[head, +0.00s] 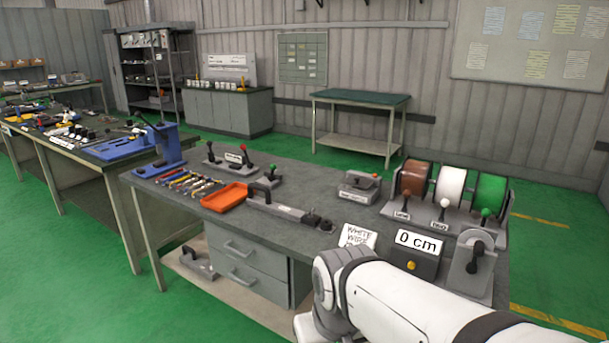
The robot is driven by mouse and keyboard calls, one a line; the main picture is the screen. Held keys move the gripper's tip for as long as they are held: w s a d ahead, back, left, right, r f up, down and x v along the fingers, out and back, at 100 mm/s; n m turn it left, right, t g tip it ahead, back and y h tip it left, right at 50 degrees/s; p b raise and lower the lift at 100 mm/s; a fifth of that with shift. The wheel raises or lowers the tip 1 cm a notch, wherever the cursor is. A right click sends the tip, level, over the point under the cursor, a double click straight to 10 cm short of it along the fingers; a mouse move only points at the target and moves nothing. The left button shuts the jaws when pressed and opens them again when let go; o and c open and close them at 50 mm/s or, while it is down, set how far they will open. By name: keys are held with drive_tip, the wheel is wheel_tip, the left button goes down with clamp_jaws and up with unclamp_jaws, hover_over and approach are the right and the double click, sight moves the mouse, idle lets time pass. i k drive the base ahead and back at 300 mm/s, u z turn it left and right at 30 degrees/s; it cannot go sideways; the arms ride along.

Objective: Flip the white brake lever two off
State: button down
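A rack on the right end of the grey workbench holds three wire spools: brown, white (450,187) and green. The white brake lever (443,204) has a white knob and stands roughly upright in front of the white spool. A small label under it is too small to read surely. My white arm crosses the lower right of the head view, in front of the bench. My gripper is outside the picture, so its state is hidden.
Beside the white lever stand a brown-knobbed lever (405,195) and a green-knobbed lever (485,213). In front are a "0 cm" display box (417,243), a grey device with a black handle (472,263) and a "WHITE WIRE" sign (358,236). An orange tray (224,197) lies left.

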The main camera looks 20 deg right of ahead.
sight(444, 203)
drive_tip(key=z, duration=1.35)
drive_tip(key=i, duration=1.1)
drive_tip(key=u, duration=0.1)
